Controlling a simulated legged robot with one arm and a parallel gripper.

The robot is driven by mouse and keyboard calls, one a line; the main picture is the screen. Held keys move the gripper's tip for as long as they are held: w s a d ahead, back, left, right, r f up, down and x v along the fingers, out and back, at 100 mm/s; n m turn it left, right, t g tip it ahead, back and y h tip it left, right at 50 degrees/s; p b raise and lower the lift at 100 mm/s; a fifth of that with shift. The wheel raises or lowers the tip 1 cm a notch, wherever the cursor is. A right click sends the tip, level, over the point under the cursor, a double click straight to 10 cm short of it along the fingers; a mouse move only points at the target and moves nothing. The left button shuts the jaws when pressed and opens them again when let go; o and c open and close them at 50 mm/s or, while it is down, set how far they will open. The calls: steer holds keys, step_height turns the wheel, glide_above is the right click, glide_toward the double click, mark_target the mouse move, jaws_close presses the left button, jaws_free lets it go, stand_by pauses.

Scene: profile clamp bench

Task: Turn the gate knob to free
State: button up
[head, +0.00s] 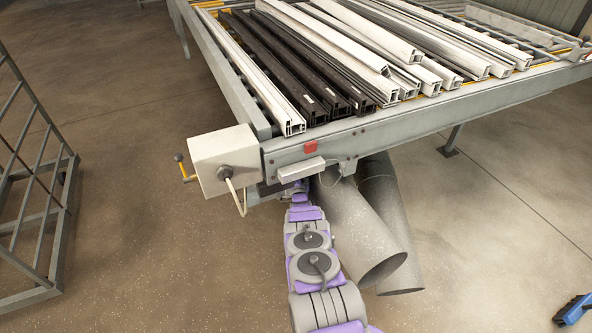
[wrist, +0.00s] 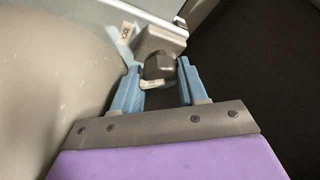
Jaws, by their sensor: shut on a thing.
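The gate knob (wrist: 158,66) is a dark grey block-shaped grip on a lighter grey housing, in the upper middle of the wrist view. My gripper (wrist: 159,75) has one blue finger on each side of the knob and is shut on it. A small pale label with dark lettering (wrist: 126,32) stands beside the housing at upper left; I cannot read it surely. In the head view my arm reaches under the front edge of the bench (head: 400,118). The knob and my fingertips are hidden there.
White and dark profiles (head: 290,75) lie on the bench. A grey box with a bent handle (head: 222,160) sits at its left corner. Two large grey pipes (head: 365,235) are just right of my arm. A metal rack (head: 40,190) stands at left. Floor between is clear.

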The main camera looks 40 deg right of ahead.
steer(key=shift+a+f, duration=0.15)
steer(key=shift+f, duration=0.05)
steer(key=o, duration=0.7)
steer(key=shift+o, duration=0.9)
steer(key=shift+a+r, duration=0.1)
steer(key=shift+r, duration=0.05)
steer(key=shift+s, duration=0.1)
steer(key=p+v, duration=0.3)
steer(key=v, duration=1.4)
steer(key=shift+p, duration=0.35)
steer(key=shift+o, duration=0.2)
steer(key=shift+s, duration=0.1)
